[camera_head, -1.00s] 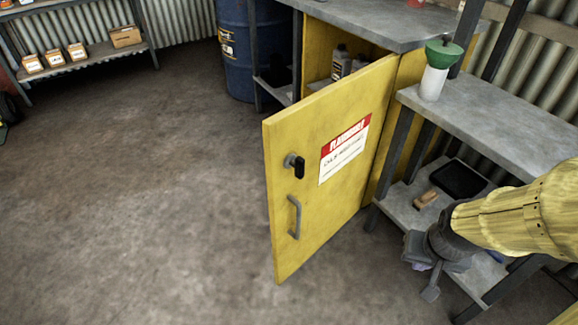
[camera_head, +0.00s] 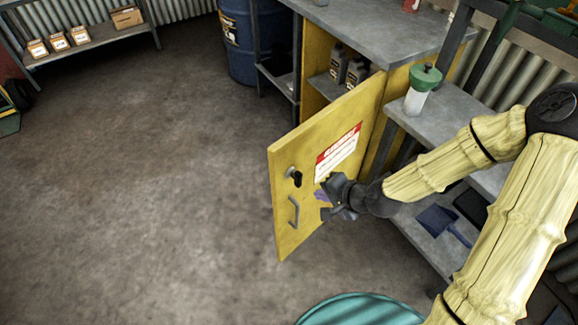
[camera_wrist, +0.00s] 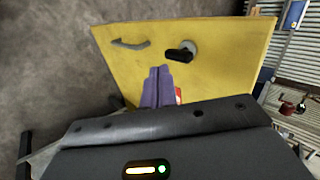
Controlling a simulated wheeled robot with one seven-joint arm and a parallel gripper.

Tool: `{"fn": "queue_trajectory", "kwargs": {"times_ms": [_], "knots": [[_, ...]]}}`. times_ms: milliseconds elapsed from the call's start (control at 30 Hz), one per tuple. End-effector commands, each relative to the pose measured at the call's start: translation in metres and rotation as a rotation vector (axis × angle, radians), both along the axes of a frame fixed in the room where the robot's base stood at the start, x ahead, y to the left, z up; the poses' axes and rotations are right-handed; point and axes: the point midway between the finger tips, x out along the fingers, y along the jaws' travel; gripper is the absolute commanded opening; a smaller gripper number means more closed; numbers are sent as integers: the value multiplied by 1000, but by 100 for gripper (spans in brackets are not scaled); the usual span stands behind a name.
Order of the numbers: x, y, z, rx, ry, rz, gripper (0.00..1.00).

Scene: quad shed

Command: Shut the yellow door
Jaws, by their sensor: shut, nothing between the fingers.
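The yellow door (camera_head: 312,165) stands wide open on its cabinet (camera_head: 320,48), hinged at the right. Its outer face carries a red and white label, a black latch knob (camera_head: 295,176) and a grey pull handle (camera_head: 293,212). My gripper (camera_head: 324,197) is at the door's outer face, right of the handle and below the label. In the wrist view, its purple fingertips (camera_wrist: 157,85) are together and empty, pointing at the yellow face with the handle and knob beyond them. Whether they touch the door I cannot tell. Bottles (camera_head: 354,72) stand on the cabinet's inner shelf.
A grey bench (camera_head: 450,115) with a green-lidded container (camera_head: 422,90) stands right of the door. A blue drum (camera_head: 236,42) is behind the cabinet's left side. A teal round object (camera_head: 360,310) is at the bottom edge. The floor left of the door is clear.

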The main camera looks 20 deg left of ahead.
Motion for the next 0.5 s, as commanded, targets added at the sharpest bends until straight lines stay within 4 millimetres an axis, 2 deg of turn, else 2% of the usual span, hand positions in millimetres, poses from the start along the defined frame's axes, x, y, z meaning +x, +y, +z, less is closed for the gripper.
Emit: {"fn": "queue_trajectory", "kwargs": {"times_ms": [33, 100, 500], "knots": [[1, 5, 11, 32, 6, -15, 0], [2, 9, 13, 56, 10, -27, 0], [3, 11, 10, 59, 9, -27, 0]]}}
